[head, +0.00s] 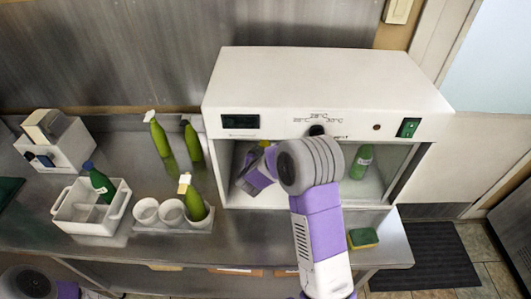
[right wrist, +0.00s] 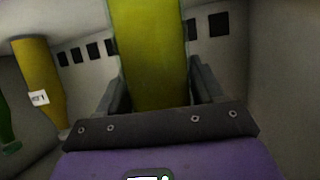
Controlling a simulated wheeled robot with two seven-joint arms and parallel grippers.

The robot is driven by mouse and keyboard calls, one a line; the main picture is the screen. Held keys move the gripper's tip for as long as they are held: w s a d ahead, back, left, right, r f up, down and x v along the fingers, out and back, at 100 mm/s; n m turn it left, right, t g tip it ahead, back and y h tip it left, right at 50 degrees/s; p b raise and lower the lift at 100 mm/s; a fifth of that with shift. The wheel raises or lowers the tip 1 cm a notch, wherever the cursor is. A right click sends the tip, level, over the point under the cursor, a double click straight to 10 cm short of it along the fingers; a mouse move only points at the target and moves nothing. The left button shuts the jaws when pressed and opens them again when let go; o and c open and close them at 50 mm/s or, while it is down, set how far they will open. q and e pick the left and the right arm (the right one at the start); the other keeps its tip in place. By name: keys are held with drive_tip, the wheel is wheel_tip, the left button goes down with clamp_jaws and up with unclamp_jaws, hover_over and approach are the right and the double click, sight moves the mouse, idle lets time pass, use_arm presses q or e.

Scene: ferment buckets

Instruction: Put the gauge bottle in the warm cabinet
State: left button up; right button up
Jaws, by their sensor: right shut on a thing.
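The warm cabinet (head: 325,85) is a white box with an open front, standing at the back right of the steel bench. My right arm reaches into it, and my right gripper (head: 258,168) is inside. In the right wrist view my right gripper (right wrist: 158,100) is shut on a yellow-green bottle (right wrist: 152,50), probably the gauge bottle; its top and base are out of that frame. In the head view the held bottle is mostly hidden behind my wrist. A green bottle (head: 361,162) with a pale label stands in the cabinet's right part. My left gripper is not in view.
In the right wrist view, a yellow bottle (right wrist: 38,85) with a label is left of the held one. Green bottles (head: 160,137) stand left of the cabinet. A white crate (head: 92,222), white cups (head: 146,211) and a sponge (head: 363,238) are on the bench.

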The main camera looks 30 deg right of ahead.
drive_tip(key=o, duration=1.6)
drive_tip(key=shift+f, duration=0.1)
drive_tip(key=shift+r, duration=0.25)
drive_tip(key=p+v, duration=0.1)
drive_tip(key=v, duration=1.1)
drive_tip(key=shift+s+f, duration=0.1)
